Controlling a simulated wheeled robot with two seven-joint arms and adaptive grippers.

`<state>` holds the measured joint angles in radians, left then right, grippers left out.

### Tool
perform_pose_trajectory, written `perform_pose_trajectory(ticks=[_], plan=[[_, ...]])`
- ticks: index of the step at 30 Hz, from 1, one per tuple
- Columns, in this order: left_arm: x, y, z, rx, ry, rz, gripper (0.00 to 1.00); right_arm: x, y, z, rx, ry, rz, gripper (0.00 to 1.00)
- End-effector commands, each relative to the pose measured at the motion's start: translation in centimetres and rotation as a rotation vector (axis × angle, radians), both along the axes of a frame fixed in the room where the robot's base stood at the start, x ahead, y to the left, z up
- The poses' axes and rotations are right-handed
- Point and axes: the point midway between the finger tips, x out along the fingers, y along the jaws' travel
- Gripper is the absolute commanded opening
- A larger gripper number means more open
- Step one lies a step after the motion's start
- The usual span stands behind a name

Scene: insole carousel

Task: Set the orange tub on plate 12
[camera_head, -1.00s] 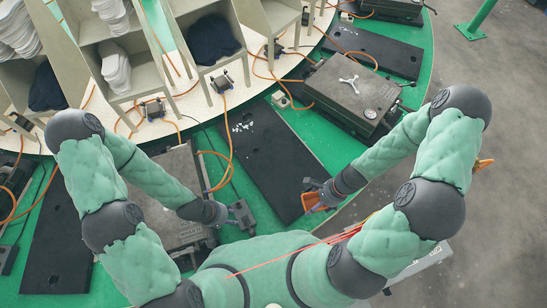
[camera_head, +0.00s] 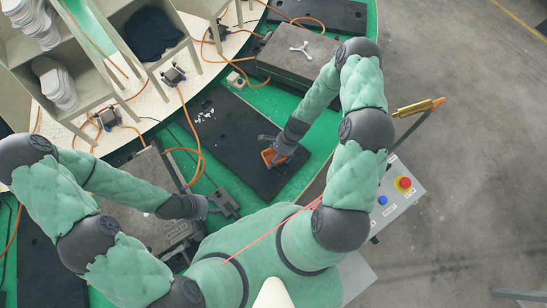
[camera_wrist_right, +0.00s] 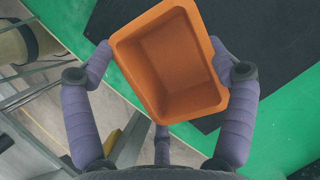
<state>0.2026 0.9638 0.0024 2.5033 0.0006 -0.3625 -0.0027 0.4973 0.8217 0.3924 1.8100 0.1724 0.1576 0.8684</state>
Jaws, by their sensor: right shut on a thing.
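The orange tub (camera_head: 269,158) is held in my right gripper (camera_head: 275,150). I can read no plate number, so I cannot tell which is plate 12. My left gripper (camera_head: 222,203) is low at centre left, beside a grey box; its finger gap is unclear.
A grey lidded box (camera_head: 300,52) stands on the green carousel deck beyond the right arm. Beige shelves (camera_head: 150,40) with insoles and dark cloth stand at upper left. Orange cables cross the deck. A control box (camera_head: 400,190) with a red button stands at right.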

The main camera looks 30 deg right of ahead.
Motion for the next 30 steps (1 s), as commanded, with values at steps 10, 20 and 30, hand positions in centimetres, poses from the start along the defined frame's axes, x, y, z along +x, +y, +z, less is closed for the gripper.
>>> perform_pose_trajectory(ticks=[10,20,30], plan=[[0.0,0.0,0.1,0.000,0.000,0.000,0.40,2.0,0.1,-2.3,0.000,0.000,0.001,0.53],[0.0,0.0,0.1,0.000,0.000,0.000,0.40,2.3,0.2,-5.6,0.001,0.001,0.000,0.53],[0.0,0.0,0.0,0.000,0.000,0.000,0.40,2.3,0.2,-5.9,0.000,0.000,0.000,0.53]])
